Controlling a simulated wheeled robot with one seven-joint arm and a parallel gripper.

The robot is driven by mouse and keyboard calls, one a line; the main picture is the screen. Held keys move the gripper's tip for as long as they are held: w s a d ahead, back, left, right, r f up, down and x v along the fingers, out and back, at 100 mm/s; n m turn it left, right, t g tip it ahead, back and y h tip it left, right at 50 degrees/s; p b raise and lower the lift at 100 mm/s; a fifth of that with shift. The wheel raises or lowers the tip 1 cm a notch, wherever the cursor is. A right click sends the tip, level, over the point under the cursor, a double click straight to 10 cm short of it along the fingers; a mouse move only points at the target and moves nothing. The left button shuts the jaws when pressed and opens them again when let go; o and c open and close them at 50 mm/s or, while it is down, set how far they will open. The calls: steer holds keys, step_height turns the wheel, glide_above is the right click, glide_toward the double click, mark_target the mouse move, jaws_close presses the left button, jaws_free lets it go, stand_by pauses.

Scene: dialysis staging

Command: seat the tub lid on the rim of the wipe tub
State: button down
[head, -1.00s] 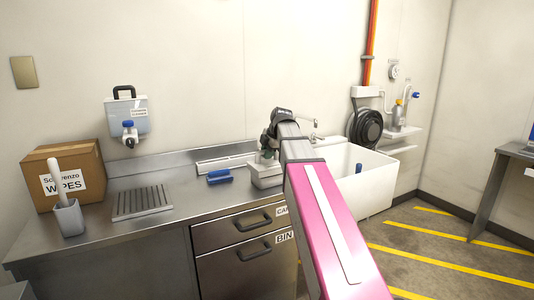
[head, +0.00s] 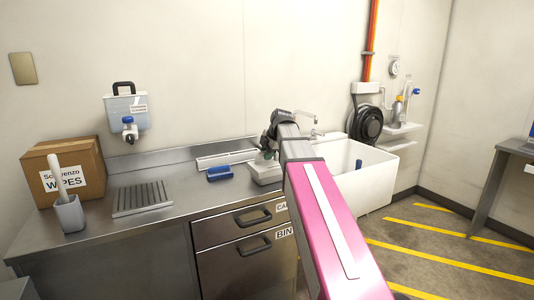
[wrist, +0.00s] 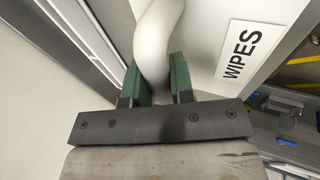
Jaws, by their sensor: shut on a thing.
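My gripper (wrist: 160,75) has green fingers and is shut on a smooth, white, curved piece, which looks like the handle of the tub lid (wrist: 155,35). A white surface with a WIPES label (wrist: 239,54), apparently the wipe tub, is close at the right of the fingers in the wrist view. In the head view my gripper (head: 268,152) is over a pale box-like shape (head: 266,173) on the counter by the sink. My arm hides part of it. I cannot tell whether the lid touches the tub's rim.
A blue item (head: 219,173) lies on the steel counter (head: 190,190) left of my gripper. The white sink (head: 375,185) is at the right. A cardboard box (head: 62,165), a grey cup (head: 69,215) and a drain grate (head: 143,198) stand at the left. The counter's middle is clear.

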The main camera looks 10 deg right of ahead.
mark_target(276, 165)
steer(key=shift+f, duration=0.55)
steer(key=c, duration=0.9)
jaws_free()
steer(key=v, duration=1)
steer(key=shift+s+d+r, duration=0.15)
steer(key=shift+d+r, duration=0.05)
steer(key=shift+r, duration=0.1)
